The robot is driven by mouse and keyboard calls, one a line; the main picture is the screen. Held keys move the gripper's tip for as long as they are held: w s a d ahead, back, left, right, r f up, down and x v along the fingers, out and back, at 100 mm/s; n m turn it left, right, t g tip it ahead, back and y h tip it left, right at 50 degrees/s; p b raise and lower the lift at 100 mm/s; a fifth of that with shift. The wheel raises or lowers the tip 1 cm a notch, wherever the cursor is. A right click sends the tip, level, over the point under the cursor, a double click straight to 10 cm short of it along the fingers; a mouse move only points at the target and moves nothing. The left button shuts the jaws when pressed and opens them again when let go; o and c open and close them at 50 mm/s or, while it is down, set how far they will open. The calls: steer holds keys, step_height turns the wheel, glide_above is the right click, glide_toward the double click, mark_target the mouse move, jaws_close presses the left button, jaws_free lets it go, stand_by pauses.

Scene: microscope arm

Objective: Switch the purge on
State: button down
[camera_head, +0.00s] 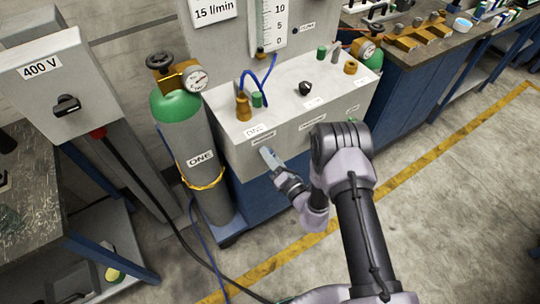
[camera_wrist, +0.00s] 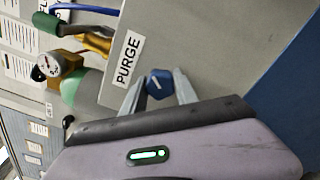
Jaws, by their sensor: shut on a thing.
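The purge knob (camera_wrist: 159,83) is a small blue knob with a white pointer line, under a white label reading PURGE (camera_wrist: 128,58) in the wrist view. My gripper (camera_wrist: 158,92) has one finger on each side of the knob and is shut on it. In the head view my gripper (camera_head: 268,157) reaches the front face of the grey box (camera_head: 235,145), near its left end. There the knob is hidden by my fingers. The pointer lies aslant to the label in the wrist view.
A grey gas cylinder (camera_head: 190,135) marked ONE, with a green shoulder and gauge, stands just left of the box. A black dial (camera_head: 305,88) and fittings with blue hoses sit on the box's top. A 400 V cabinet (camera_head: 45,85) is at the left. Floor lies open at the right.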

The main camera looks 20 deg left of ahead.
steer(key=m, duration=0.5)
steer(key=shift+m, duration=0.3)
steer(key=m, duration=0.4)
steer(key=shift+m, duration=0.3)
steer(key=c, duration=0.9)
jaws_free()
steer(key=shift+c, duration=0.2)
steer(key=shift+s+d, duration=0.1)
steer(key=p+v, duration=0.4)
steer(key=v, duration=1.3)
